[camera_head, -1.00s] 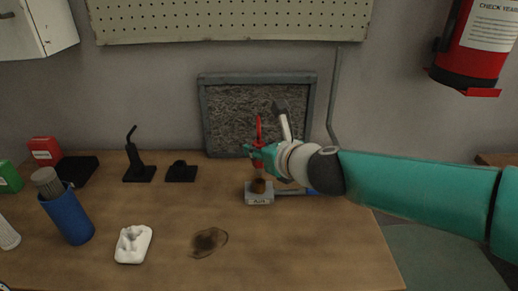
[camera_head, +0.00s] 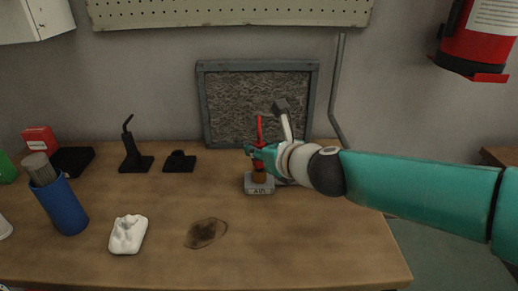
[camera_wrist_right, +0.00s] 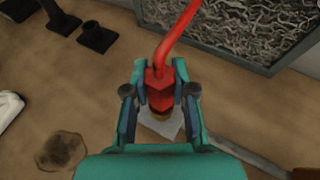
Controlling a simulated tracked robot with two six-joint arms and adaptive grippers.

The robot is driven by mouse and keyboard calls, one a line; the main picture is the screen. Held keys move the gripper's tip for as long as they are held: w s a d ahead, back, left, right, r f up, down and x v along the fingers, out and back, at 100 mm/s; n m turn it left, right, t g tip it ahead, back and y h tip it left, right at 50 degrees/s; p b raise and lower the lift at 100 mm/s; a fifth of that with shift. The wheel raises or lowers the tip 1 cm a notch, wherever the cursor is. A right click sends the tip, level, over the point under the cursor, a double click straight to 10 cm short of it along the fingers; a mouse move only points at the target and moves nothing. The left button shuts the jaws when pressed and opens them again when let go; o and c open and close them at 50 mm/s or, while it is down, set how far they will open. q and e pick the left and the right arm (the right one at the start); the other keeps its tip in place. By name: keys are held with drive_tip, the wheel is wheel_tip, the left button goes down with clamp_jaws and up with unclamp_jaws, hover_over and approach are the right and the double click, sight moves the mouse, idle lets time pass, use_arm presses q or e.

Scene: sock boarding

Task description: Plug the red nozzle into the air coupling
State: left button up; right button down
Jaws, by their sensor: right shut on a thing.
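The red nozzle (camera_head: 260,129) stands about upright with its thin bent tube on top. My right gripper (camera_head: 256,155) is shut on its thick body. In the right wrist view the nozzle's hexagonal red body (camera_wrist_right: 160,88) sits between the two fingertips (camera_wrist_right: 160,92). The air coupling (camera_head: 259,187) is a grey block marked AIR with a brass-brown top, directly below the nozzle. In the right wrist view the brass part (camera_wrist_right: 160,116) shows right under the red body. They appear to meet; I cannot tell how deep the nozzle sits. My left gripper is not in view.
A grey-framed panel (camera_head: 203,105) stands behind the coupling. Black stands (camera_head: 135,162), a blue cup (camera_head: 64,208) and a white lump (camera_head: 128,235) are to the left.

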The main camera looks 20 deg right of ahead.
drive_tip(key=shift+f+b, duration=0.45)
idle(0.3)
drive_tip(key=c, duration=0.9)
unclamp_jaws()
drive_tip(key=shift+s, duration=0.1)
drive_tip(key=shift+v, duration=5.9)
